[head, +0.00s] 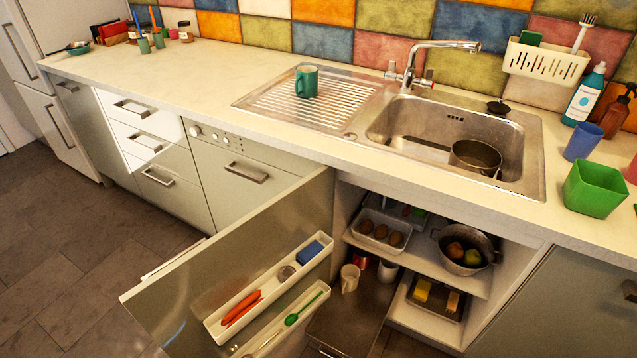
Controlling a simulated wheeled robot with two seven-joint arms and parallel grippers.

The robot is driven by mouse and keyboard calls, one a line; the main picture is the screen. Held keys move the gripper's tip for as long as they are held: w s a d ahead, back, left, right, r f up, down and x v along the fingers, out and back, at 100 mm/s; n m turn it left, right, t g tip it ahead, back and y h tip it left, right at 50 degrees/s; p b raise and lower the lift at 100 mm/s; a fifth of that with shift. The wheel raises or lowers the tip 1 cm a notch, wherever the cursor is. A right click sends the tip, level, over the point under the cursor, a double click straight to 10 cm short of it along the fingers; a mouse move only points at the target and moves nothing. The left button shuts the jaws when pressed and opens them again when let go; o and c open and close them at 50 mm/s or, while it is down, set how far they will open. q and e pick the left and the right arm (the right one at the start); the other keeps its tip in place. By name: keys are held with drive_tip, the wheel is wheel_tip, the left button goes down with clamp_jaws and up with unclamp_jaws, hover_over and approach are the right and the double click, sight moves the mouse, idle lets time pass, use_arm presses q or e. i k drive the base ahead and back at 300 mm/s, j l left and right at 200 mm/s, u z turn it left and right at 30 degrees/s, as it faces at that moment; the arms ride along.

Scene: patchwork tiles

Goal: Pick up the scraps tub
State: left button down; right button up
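A green square tub (595,188), open at the top, stands upright on the counter at the far right, near the front edge. It looks like the scraps tub, though no label shows. Its inside is only partly visible and I cannot see any contents. Neither of my grippers is in view.
A blue cup (582,142) stands just behind the tub, with soap bottles (585,93) at the wall. The sink (440,125) holds a pot (475,158). Below, an open cabinet door (240,270) sticks out, and the shelves (425,255) hold several items.

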sight(595, 190)
drive_tip(key=k+l+z, duration=0.1)
drive_tip(key=i+l+z, duration=0.1)
drive_tip(key=l+z, duration=0.15)
drive_tip(key=z, duration=0.2)
drive_tip(key=k+z, duration=0.15)
drive_tip(key=z, duration=0.8)
